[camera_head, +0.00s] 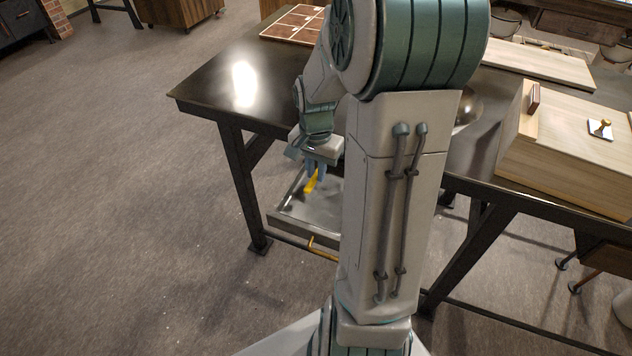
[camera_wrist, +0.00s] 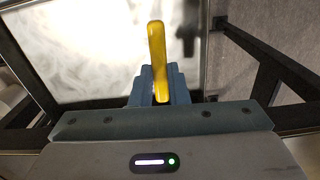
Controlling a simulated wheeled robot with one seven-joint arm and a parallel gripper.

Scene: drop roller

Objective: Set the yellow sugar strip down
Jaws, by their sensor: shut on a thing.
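The yellow sugar strip (camera_wrist: 157,52) is a slim yellow stick held between the fingers of my gripper (camera_wrist: 160,92) in the wrist view. In the head view the strip (camera_head: 311,183) hangs below my gripper (camera_head: 317,168), over an open drawer (camera_head: 290,214) under the dark table. The strip's upper end is hidden between the fingers. In the wrist view the drawer's pale floor (camera_wrist: 90,55) lies behind the strip, with a dark shadow to the strip's right. I cannot tell whether the strip touches the drawer floor.
The dark table (camera_head: 215,85) stands above and behind the drawer. A brass handle (camera_head: 318,244) is on the drawer front. A brown sectioned tray (camera_head: 292,24) is at the table's back, and a wooden box (camera_head: 565,165) stands on the right. My arm hides part of the drawer.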

